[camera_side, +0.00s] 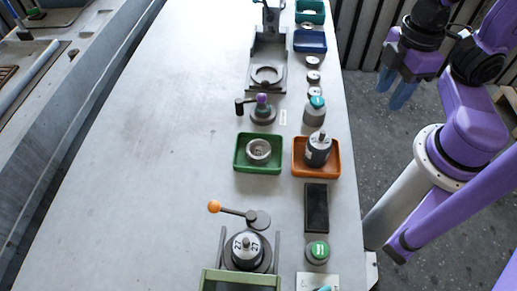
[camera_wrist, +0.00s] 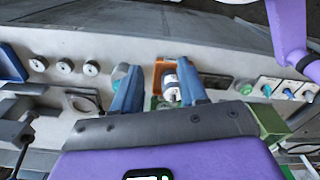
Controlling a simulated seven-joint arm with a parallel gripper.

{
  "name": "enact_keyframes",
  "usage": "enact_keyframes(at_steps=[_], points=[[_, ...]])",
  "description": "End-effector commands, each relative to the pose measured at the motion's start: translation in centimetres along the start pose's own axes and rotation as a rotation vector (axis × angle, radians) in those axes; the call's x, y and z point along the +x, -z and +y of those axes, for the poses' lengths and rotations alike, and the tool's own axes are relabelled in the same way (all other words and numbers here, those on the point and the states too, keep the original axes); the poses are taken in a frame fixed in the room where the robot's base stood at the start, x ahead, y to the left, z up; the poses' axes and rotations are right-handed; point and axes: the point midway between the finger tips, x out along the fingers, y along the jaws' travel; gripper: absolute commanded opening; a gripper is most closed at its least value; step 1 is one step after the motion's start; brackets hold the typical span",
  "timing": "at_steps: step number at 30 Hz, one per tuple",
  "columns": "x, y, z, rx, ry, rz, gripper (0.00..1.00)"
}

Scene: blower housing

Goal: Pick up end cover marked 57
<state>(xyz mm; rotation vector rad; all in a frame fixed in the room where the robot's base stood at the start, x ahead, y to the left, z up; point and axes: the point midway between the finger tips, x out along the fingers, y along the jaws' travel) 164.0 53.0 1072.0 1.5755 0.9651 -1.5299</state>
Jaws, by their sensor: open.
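My gripper (camera_side: 396,88) is open and empty, with blue fingers. It hangs beyond the right edge of the table in the side view, away from the parts. Three small grey discs with dark centres stand in a row near the far right of the table: one (camera_side: 313,62), a second (camera_side: 313,77) and a third (camera_side: 315,92). In the wrist view the same row lies left of my fingers (camera_wrist: 65,66). They may be end covers, but any numbers on them are too small to read, so I cannot tell which is 57.
A green tray (camera_side: 239,165) holds a silver ring part. A blue tray (camera_side: 310,41) stands beyond the discs. A lever fixture (camera_side: 247,262) holds a marked part in front. The table's left half is clear.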

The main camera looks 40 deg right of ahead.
Motion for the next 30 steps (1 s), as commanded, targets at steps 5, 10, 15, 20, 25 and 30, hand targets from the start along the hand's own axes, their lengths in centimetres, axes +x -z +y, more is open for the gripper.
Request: enact_keyframes(at_steps=[5,10,15,20,25,30], points=[[0.0,0.0,0.0,0.000,0.000,0.000,0.62],[0.0,0.0,0.0,0.000,0.000,0.000,0.70],[0.0,0.1,0.1,0.011,0.000,0.000,0.70],[-0.2,1.7,0.8,0.142,-0.001,-0.002,0.70],[-0.5,5.0,2.1,0.437,-0.003,-0.005,0.70],[-0.8,8.5,3.1,0.753,-0.006,-0.008,0.70]])
